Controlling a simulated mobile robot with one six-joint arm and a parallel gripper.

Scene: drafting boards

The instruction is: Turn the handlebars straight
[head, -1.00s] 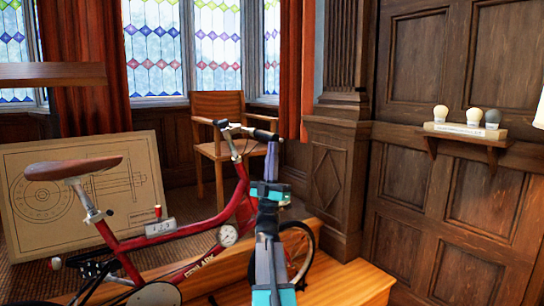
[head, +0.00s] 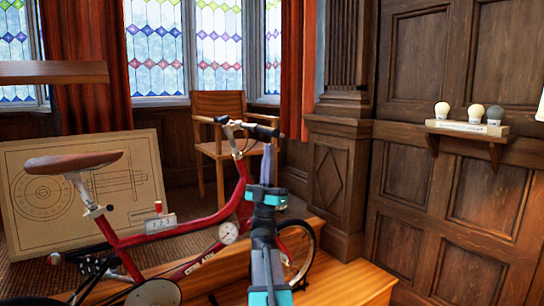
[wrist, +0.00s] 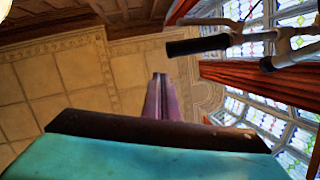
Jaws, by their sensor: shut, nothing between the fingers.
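The red bicycle (head: 190,222) stands on the wooden platform, its front wheel partly hidden by my arm. Its handlebars (head: 238,128) are at the top of the front post, with black grips; the right-hand black grip (head: 262,131) points right. The handlebars also show in the wrist view at the upper right (wrist: 243,38), with one black grip (wrist: 198,45). My gripper (head: 267,148) is shut and empty, its fingers pointing up just below the right-hand grip in the head view. In the wrist view the closed fingers (wrist: 159,80) appear apart from the grip.
A wooden chair (head: 217,105) stands behind the handlebars. A framed drawing board (head: 135,145) leans behind the bicycle. A panelled pillar (head: 338,160) stands right of it. A wall shelf (head: 466,130) with several bulbs is at the right. The wooden step (head: 345,282) is clear at its right end.

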